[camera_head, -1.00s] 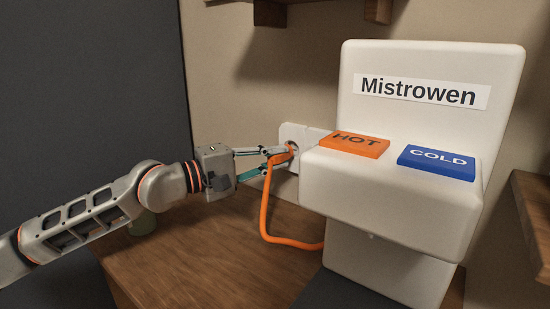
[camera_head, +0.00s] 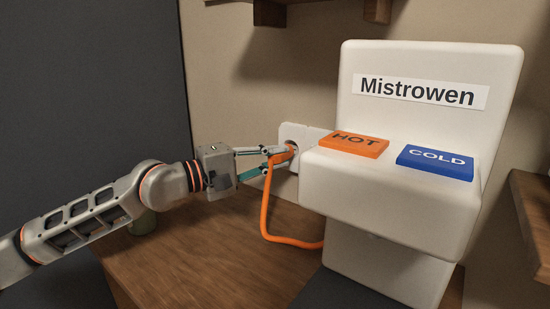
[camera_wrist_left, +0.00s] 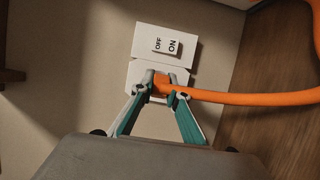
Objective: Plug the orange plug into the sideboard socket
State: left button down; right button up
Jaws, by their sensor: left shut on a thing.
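My left gripper (camera_head: 280,157) is shut on the orange plug (camera_head: 282,158), right at the white wall socket (camera_head: 287,133) behind the sideboard. In the left wrist view, the gripper (camera_wrist_left: 160,82) pinches the orange plug (camera_wrist_left: 161,84) in front of the lower socket plate (camera_wrist_left: 140,71). The plug's front is hidden by the fingers, so I cannot tell how deep it sits in the socket. The orange cord (camera_head: 266,210) hangs from the plug and runs over the sideboard (camera_head: 200,260) to the white dispenser. My right gripper is not in view.
A white Mistrowen dispenser (camera_head: 430,60) with orange HOT (camera_head: 353,145) and blue COLD (camera_head: 435,162) buttons stands right of the socket. An OFF/ON switch (camera_wrist_left: 165,45) adjoins the socket. A shelf (camera_head: 290,8) is overhead.

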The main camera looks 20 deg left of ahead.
pick_arm(q)
jog(key=shift+w+d, duration=0.15)
jog(key=shift+w, duration=0.1)
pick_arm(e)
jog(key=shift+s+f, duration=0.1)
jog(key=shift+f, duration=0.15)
pick_arm(q)
jog(key=shift+w+d, duration=0.1)
jog(key=shift+w, duration=0.2)
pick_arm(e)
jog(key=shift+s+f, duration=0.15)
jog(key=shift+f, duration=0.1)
pick_arm(q)
jog(key=shift+w+d, duration=0.1)
jog(key=shift+w, duration=0.15)
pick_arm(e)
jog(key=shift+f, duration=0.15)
pick_arm(q)
jog(key=shift+w+b, duration=0.1)
jog(key=shift+b, duration=0.2)
jog(key=shift+w+d, duration=0.15)
jog(key=shift+w, duration=0.15)
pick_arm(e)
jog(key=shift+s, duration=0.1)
pick_arm(q)
jog(key=c, duration=1.9)
grip_release()
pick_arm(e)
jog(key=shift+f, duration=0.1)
